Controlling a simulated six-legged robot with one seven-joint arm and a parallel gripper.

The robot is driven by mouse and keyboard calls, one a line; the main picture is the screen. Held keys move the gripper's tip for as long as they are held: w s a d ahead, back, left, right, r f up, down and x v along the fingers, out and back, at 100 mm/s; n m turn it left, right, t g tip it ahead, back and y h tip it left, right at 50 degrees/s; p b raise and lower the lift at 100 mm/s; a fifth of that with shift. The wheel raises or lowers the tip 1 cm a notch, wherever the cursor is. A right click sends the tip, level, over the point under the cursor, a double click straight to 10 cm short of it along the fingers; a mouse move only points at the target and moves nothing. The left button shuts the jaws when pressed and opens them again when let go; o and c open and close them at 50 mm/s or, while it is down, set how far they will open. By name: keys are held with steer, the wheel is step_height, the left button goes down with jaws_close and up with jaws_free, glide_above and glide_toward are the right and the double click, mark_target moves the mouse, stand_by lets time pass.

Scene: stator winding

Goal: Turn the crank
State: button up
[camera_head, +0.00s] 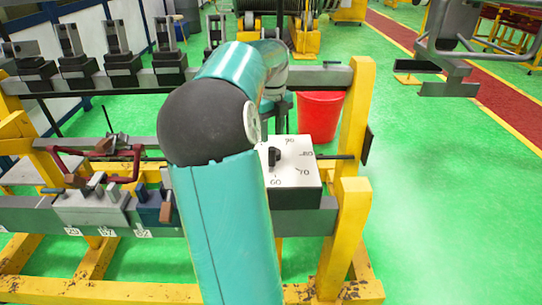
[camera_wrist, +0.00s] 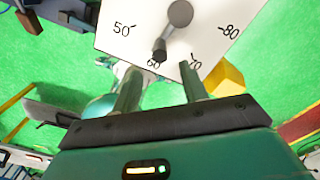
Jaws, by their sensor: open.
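The crank (camera_wrist: 162,45) is a dark grey lever with a round hub, mounted on a white dial plate (camera_wrist: 112,42) marked 50, 60, 70 and 80. In the wrist view its free end points down, close to the 60 mark. In the head view the crank (camera_head: 273,157) shows as a small dark knob on the white box (camera_head: 303,178), partly beside my arm. My gripper (camera_wrist: 162,76) is open and empty. Its two fingers are spread just below the crank's free end in the wrist view; I cannot tell the depth gap. My arm hides the gripper's fingers in the head view.
The box sits on a yellow and grey frame (camera_head: 352,205). A thin dark rod (camera_head: 335,157) sticks out to its right. A red bucket (camera_head: 319,116) stands behind. Clamps and tools (camera_head: 92,200) line the frame at left. Green floor is clear at right.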

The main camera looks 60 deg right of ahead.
mark_target(272, 148)
step_height(272, 148, down, 10)
steer(key=shift+r, duration=0.2)
jaws_close()
